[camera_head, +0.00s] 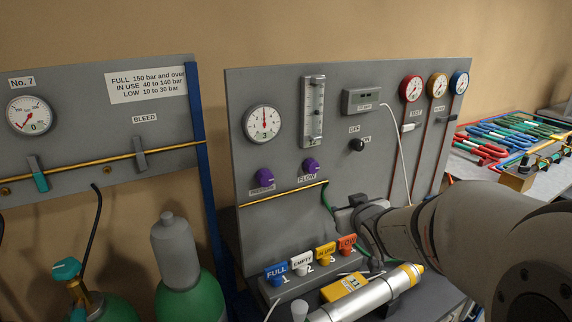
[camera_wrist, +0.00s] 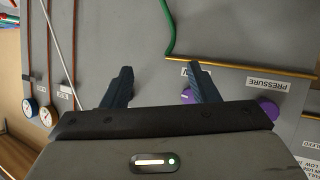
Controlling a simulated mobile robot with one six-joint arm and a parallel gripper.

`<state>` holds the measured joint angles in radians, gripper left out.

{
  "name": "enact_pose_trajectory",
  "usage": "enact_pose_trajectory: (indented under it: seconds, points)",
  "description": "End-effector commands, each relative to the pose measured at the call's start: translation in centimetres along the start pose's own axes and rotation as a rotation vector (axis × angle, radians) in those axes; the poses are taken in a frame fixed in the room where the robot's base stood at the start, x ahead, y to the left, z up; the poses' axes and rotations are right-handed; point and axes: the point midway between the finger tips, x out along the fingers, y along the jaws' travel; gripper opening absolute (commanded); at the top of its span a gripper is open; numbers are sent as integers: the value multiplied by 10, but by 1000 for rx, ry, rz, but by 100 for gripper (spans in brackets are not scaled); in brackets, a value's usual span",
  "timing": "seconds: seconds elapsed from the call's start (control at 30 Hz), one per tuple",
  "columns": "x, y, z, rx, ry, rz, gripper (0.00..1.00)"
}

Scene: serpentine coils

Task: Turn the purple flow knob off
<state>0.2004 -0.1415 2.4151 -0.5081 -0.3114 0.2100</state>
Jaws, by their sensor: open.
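The purple flow knob (camera_head: 311,165) is on the upright grey panel, above its FLOW label and below the clear flow tube. In the wrist view, which is turned upside down, the flow knob (camera_wrist: 187,96) is partly hidden behind the right-hand finger. My gripper (camera_wrist: 160,70) is open and empty there, with bare panel between its fingertips. In the head view my gripper (camera_head: 345,213) is in front of the panel, right of and below the flow knob. I cannot tell whether the finger touches the knob.
A similar purple pressure knob (camera_head: 264,177) sits left of the flow knob; it also shows in the wrist view (camera_wrist: 268,106). A brass pipe (camera_head: 285,193) and green hose (camera_head: 327,198) run below. Coloured tags (camera_head: 325,251) and a silver cylinder (camera_head: 372,294) are on the bench.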

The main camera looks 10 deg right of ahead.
Motion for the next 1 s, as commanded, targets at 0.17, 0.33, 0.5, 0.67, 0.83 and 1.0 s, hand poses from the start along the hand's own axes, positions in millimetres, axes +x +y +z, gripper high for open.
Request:
enact_pose_trajectory:
  seconds: [0.17,0.33,0.5,0.67,0.83,1.0]
  points:
    - [21,-6,-36,-31,255,-127,54]
    - [22,-16,-53,-34,412,-244,54]
    - [22,-22,-62,-31,476,-297,54]
    - [38,-29,-72,-30,482,-304,54]
    - [61,-38,-84,-31,480,-304,54]
    - [78,-44,-93,-32,481,-302,54]
